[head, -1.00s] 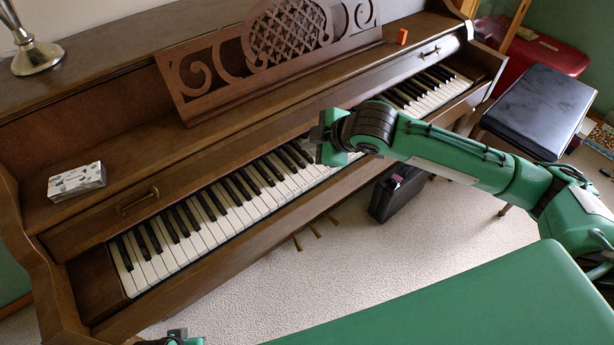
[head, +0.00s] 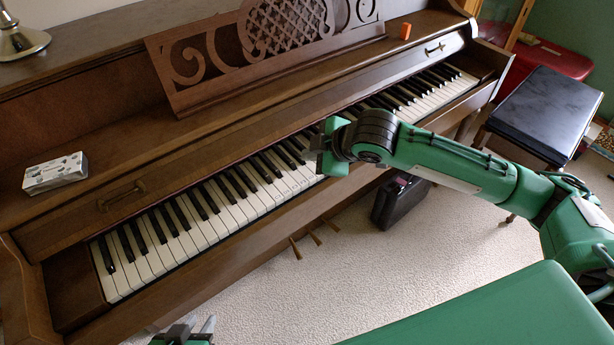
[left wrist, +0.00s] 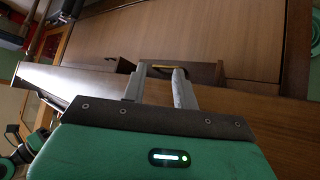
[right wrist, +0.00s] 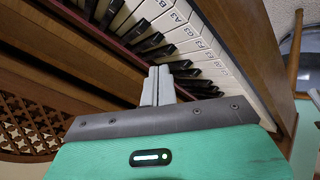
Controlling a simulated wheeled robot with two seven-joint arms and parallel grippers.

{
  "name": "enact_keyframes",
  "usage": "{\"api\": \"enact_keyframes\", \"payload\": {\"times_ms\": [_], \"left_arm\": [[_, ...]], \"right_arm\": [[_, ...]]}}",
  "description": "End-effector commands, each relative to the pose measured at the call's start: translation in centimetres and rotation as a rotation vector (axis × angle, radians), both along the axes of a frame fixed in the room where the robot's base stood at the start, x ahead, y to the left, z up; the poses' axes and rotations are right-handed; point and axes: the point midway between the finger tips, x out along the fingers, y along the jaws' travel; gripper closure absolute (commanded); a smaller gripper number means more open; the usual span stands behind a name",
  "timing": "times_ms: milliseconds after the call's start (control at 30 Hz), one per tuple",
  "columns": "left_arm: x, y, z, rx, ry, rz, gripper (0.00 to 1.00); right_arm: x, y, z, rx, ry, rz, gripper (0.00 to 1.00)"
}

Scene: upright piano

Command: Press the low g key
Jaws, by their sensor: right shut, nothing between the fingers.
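The piano keyboard (head: 205,218) runs diagonally across the head view, with white and black keys. In the right wrist view several white keys carry small letter labels, and one key (right wrist: 189,31) seems marked G; the labels are small and partly unclear. My right gripper (head: 326,148) is over the middle of the keyboard, its fingertips hidden in the head view. In the right wrist view its fingers (right wrist: 158,72) are together and empty, in front of the keys; contact cannot be told. My left gripper (head: 195,328) is low at the bottom edge, open and empty, its fingers apart in the left wrist view (left wrist: 160,70).
A carved music stand (head: 260,45) and wooden fallboard (head: 150,180) rise behind the keys. A tissue box (head: 56,172) and an orange block (head: 405,31) sit on the piano. A black case (head: 400,200) stands below it, and a black bench (head: 545,112) is at right.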

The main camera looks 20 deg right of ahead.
Motion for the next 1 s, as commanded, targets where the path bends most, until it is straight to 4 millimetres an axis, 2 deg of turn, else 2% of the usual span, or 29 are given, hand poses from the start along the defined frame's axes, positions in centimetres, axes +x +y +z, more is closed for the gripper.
{"api": "enact_keyframes", "payload": {"times_ms": [333,1000], "left_arm": [[0.7,-1.9,-0.1,-0.068,-0.118,-0.015,0.71],[0.8,-2.1,0.0,-0.075,-0.131,-0.015,0.71]], "right_arm": [[0.0,0.0,-2.7,0.001,0.0,-0.001,1.0],[0.0,0.0,-3.0,0.0,-0.001,-0.001,1.0]]}}
